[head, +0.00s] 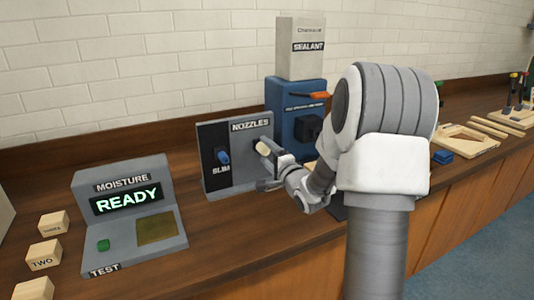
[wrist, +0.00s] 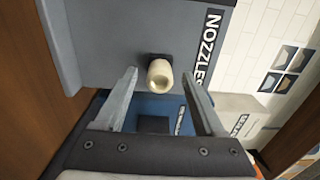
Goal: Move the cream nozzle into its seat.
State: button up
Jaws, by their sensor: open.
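The cream nozzle (head: 263,148) sticks out from the right part of the grey panel (head: 247,174) labelled NOZZLES. In the wrist view the nozzle (wrist: 159,74) points towards me from a dark socket (wrist: 157,59). My gripper (head: 267,167) is at the panel front. In the wrist view its two fingers (wrist: 160,78) are open, one either side of the nozzle, with clear gaps; neither appears to touch it. A blue dispenser (head: 285,98) labelled SEALANT on top stands behind, with a dark block (head: 308,127) on its front. I cannot tell for sure which part is the seat.
A blue nozzle (head: 223,157) sits on the panel's left. A grey MOISTURE tester (head: 128,207) reading READY and wooden blocks (head: 44,257) stand left. Wooden pieces (head: 466,140) lie right, beyond my arm. The counter (head: 225,225) before the panel is clear.

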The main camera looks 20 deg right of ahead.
jog(key=shift+s, duration=0.1)
jog(key=s+b, duration=0.3)
jog(key=s, duration=1.4)
jog(key=shift+d+b, duration=0.3)
jog(key=shift+b, duration=0.05)
